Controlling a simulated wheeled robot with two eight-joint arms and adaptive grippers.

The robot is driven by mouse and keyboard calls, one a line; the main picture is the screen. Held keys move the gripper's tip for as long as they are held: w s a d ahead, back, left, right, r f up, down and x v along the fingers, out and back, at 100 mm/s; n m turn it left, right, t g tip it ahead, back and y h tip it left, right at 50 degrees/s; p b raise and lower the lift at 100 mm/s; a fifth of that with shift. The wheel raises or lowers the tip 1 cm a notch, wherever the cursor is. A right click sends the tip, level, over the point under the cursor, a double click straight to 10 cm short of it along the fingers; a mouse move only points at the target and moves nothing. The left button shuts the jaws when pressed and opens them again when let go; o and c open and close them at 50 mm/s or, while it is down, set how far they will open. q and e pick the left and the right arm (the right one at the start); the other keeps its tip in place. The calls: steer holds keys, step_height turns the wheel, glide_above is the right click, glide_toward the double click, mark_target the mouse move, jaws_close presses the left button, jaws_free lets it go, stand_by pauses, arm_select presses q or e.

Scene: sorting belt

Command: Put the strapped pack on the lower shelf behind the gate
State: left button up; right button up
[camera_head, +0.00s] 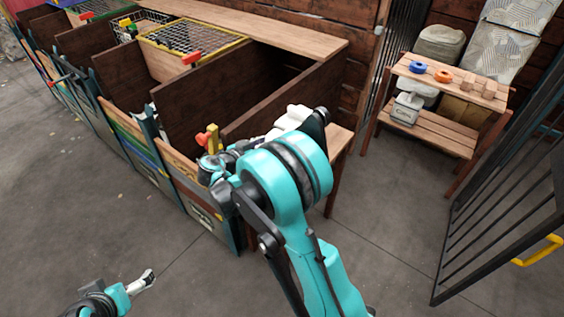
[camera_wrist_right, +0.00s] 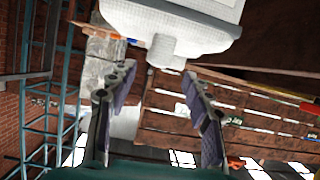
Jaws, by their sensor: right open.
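A white pack (camera_head: 292,120) shows just beyond my right arm in the head view, partly hidden by it. In the right wrist view a white, finely textured body with a short stub (camera_wrist_right: 170,25) lies just past the fingertips, cut off by the top edge. My right gripper (camera_wrist_right: 158,78) is open, with nothing between its fingers; my arm hides it in the head view. The lower shelf (camera_head: 440,133) of the wooden rack at the right holds a grey-white handled object (camera_head: 406,108). The gate (camera_head: 505,190) stands swung open at the right. My left gripper (camera_head: 147,279) is at the bottom left, its jaws unclear.
Dark wooden bins (camera_head: 180,110) run along the left and centre. The upper shelf (camera_head: 450,82) holds a blue ring (camera_head: 418,67), an orange ring (camera_head: 444,76) and wooden blocks. Grey floor (camera_head: 390,215) is clear between the bins and the gate.

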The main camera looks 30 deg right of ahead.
steer(key=d, duration=0.1)
steer(key=w+f, duration=0.1)
steer(key=d, duration=0.1)
steer(key=shift+w+d+f+m+h+b, duration=0.25)
steer(key=shift+d+f+m+h+b, duration=0.05)
steer(key=shift+d+m+h+b, duration=0.1)
steer(key=x, duration=0.1)
steer(key=b+x, duration=0.1)
steer(key=x, duration=0.2)
steer(key=shift+s+d+r+b, duration=0.2)
steer(key=shift+d+b, duration=0.1)
steer(key=shift+b, duration=0.1)
steer(key=shift+w+d+f, duration=0.15)
steer(key=shift+w+d, duration=0.1)
steer(key=shift+d, duration=0.1)
steer(key=shift+a, duration=0.1)
steer(key=c, duration=0.3)
jaws_close()
